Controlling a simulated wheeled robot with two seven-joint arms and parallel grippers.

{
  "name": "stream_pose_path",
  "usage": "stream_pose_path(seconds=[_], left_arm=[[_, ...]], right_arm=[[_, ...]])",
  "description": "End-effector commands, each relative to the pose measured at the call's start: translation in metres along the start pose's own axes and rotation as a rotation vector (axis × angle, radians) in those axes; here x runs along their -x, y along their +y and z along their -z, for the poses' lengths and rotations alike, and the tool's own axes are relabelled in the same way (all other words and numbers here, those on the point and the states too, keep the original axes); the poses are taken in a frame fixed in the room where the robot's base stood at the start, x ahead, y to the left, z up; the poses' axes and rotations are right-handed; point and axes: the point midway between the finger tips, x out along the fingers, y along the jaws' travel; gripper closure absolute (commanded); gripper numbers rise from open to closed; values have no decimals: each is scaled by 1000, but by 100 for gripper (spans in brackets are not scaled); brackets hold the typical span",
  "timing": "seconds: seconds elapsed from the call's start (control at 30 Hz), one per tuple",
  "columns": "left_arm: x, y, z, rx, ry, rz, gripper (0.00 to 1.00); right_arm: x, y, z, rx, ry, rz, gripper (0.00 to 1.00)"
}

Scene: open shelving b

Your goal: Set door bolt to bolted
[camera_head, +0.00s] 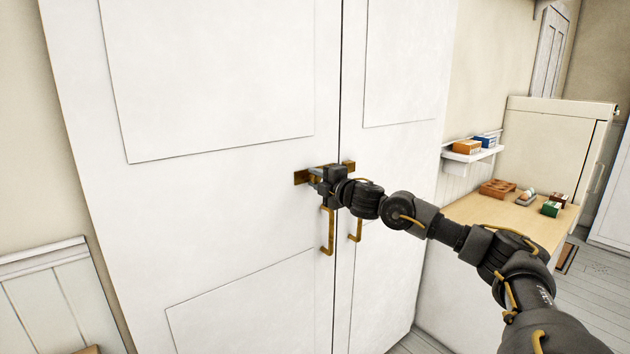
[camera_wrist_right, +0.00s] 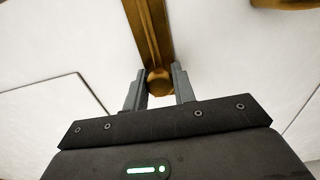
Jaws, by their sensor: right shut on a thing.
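The brass door bolt (camera_head: 302,177) is mounted across the upper middle of a white double-door cabinet (camera_head: 220,210). Its brass catch (camera_head: 349,166) shows on the right door, past the seam. My right gripper (camera_head: 316,178) is at the bolt and hides its middle in the head view. In the right wrist view the round brass knob (camera_wrist_right: 159,82) of the bolt sits between the two grey fingers of my right gripper (camera_wrist_right: 159,88), which is shut on it. Whether the bar crosses the seam is hidden by my gripper. My left gripper is in neither view.
Two brass door handles (camera_head: 328,232) hang just below the bolt, close to my right gripper. A wooden counter (camera_head: 515,220) with small boxes and a brick-coloured block (camera_head: 497,188) stands at the right. A small wall shelf (camera_head: 470,154) holds more boxes.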

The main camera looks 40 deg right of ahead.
Motion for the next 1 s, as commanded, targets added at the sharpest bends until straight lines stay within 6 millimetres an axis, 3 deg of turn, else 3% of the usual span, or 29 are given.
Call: stream_pose_path(seconds=[0.2,0.57,0.6,0.7,1.0], left_arm=[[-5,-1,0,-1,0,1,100],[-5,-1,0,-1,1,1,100],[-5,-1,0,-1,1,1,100],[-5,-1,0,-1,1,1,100],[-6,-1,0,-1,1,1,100]], right_arm=[[0,-1,-38,0,-4,0,100],[1,1,-47,0,-6,-1,100],[1,1,-47,0,-6,-1,70],[1,1,-47,0,-5,-1,57],[1,0,-44,0,-1,-1,54]])
